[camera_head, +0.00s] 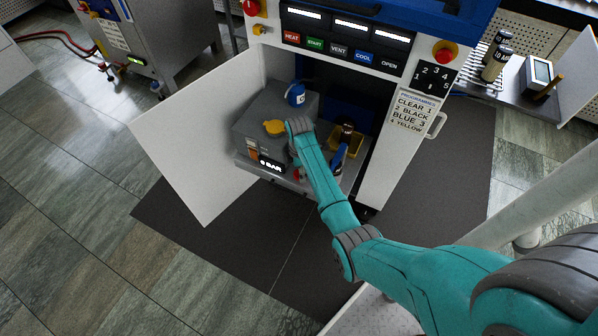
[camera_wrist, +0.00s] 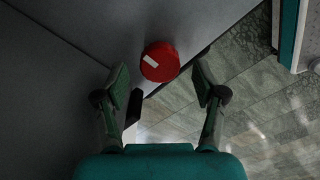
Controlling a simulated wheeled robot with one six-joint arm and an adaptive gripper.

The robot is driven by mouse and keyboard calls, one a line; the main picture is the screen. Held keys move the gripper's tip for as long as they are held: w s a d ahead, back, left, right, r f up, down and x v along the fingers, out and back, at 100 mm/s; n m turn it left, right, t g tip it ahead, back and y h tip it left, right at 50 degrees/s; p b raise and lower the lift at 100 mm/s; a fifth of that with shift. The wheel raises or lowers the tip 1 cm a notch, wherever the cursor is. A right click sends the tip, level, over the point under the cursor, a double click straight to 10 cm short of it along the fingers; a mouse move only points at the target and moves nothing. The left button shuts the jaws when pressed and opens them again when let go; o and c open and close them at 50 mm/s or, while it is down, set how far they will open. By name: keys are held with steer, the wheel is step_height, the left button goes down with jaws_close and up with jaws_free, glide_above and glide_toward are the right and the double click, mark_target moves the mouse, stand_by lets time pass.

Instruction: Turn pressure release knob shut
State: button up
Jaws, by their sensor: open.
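The pressure release knob (camera_wrist: 162,64) is a round red knob with a short white mark on its left part, seen in the wrist view. It sits by the edge of a dark grey panel. My gripper (camera_wrist: 161,84) is open, with one finger to the lower left of the knob and the other to its lower right. Nothing is between the fingertips, and I see no contact with the knob. In the head view a small red patch (camera_head: 297,174) shows beside my arm, probably the same knob. My arm hides most of the gripper there.
A grey unit (camera_head: 262,118) with a display reading "0 BAR" (camera_head: 271,164) stands inside the press bay. The white door (camera_head: 195,140) hangs open at left. A yellow part and a blue-capped piece (camera_head: 295,94) sit on the unit. A yellow tray (camera_head: 355,142) lies right of my arm.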

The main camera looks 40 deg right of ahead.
steer(key=shift+f, duration=0.7)
steer(key=c, duration=1.2)
steer(key=shift+o, duration=0.2)
